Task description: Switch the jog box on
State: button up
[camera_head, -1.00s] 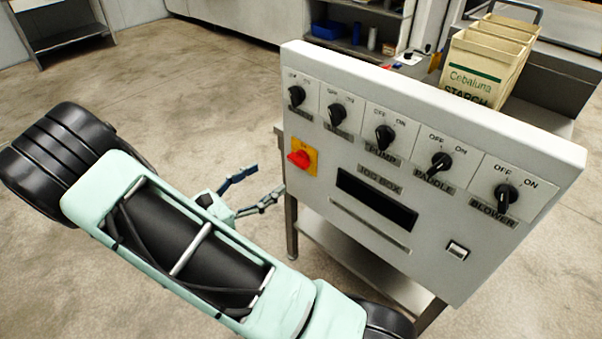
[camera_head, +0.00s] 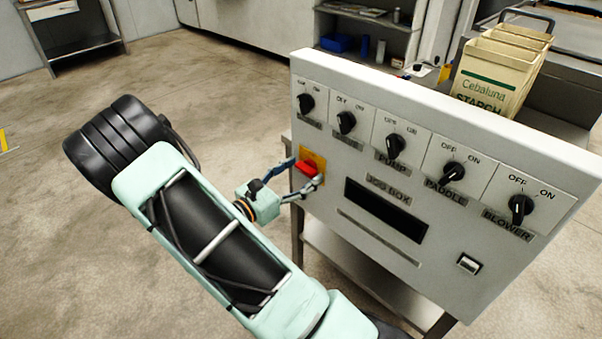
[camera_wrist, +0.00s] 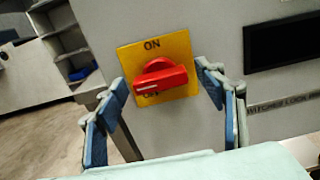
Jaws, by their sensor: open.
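The jog box (camera_head: 440,120) is a pale grey panel with a dark label window on a metal stand. Its red rotary switch (camera_head: 306,168) sits on a yellow plate at the panel's left side. In the wrist view the red switch (camera_wrist: 160,77) lies nearly level, its white mark at the left end, between ON above and OFF below on the yellow plate (camera_wrist: 183,50). My gripper (camera_head: 303,174) is open in front of the plate. Its blue-padded fingers stand on either side of the red handle in the wrist view (camera_wrist: 162,80), with visible gaps to it.
A row of several black knobs, including PUMP (camera_head: 394,146), PADDLE (camera_head: 452,174) and BLOWER (camera_head: 521,209), runs along the panel's top. A small rocker switch (camera_head: 469,264) sits lower right. Starch boxes (camera_head: 495,75) stand behind.

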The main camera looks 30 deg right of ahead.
jog(key=c, duration=1.2)
jog(key=shift+o, duration=0.2)
jog(key=shift+m, duration=0.3)
jog(key=m+b, duration=0.2)
jog(key=m, duration=0.2)
jog(key=shift+f, duration=0.15)
jog(key=m+b, duration=0.2)
jog(key=m, duration=0.3)
jog(key=shift+f+b, duration=0.1)
jog(key=shift+b, duration=0.3)
jog(key=m+b, duration=0.4)
jog(key=m, duration=0.1)
jog(key=shift+s+m+b, duration=0.1)
jog(key=shift+m+b, duration=1.3)
jog(key=shift+m, duration=0.2)
